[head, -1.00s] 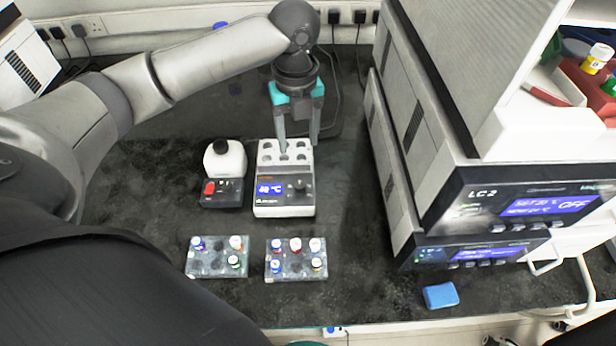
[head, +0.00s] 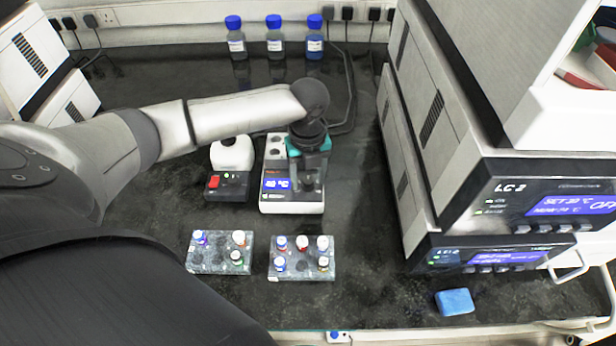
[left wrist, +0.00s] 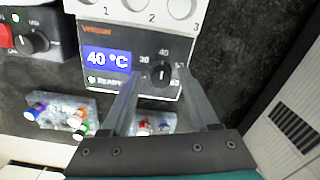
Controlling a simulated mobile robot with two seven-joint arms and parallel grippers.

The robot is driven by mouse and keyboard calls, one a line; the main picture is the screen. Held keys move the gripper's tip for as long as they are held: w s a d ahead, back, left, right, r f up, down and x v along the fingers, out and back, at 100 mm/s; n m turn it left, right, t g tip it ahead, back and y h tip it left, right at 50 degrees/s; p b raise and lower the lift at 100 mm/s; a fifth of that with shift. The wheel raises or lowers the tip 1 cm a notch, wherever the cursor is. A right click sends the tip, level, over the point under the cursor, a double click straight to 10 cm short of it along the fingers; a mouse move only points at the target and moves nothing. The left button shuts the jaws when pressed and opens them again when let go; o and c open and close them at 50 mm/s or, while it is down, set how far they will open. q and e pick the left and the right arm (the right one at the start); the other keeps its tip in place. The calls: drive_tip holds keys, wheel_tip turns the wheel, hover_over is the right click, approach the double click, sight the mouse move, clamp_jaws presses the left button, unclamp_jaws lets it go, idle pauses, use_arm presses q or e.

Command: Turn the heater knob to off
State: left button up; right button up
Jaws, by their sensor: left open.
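The heater (head: 290,207) is a white block with wells on top and a dark sloped front panel; it also shows in the left wrist view (left wrist: 115,12). Its lit blue display (left wrist: 107,61) reads 40 °C with READY below. The black heater knob (left wrist: 160,77) sits right of the display, with 30, 40, 50 and 60 marked around it. An off mark cannot be made out. My left gripper (head: 309,188) points down at the panel, open. In the left wrist view its fingers (left wrist: 161,82) stand either side of the knob; contact cannot be told. My right gripper is not in view.
A mixer with a red switch (head: 214,182) stands close left of the heater. Two vial racks (head: 213,268) (head: 292,273) lie in front. Blue-capped bottles (head: 275,45) stand at the back. Stacked LC units (head: 440,130) rise on the right. A blue block (head: 455,302) lies near the front edge.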

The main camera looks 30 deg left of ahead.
use_arm(q)
clamp_jaws()
idle(0.5)
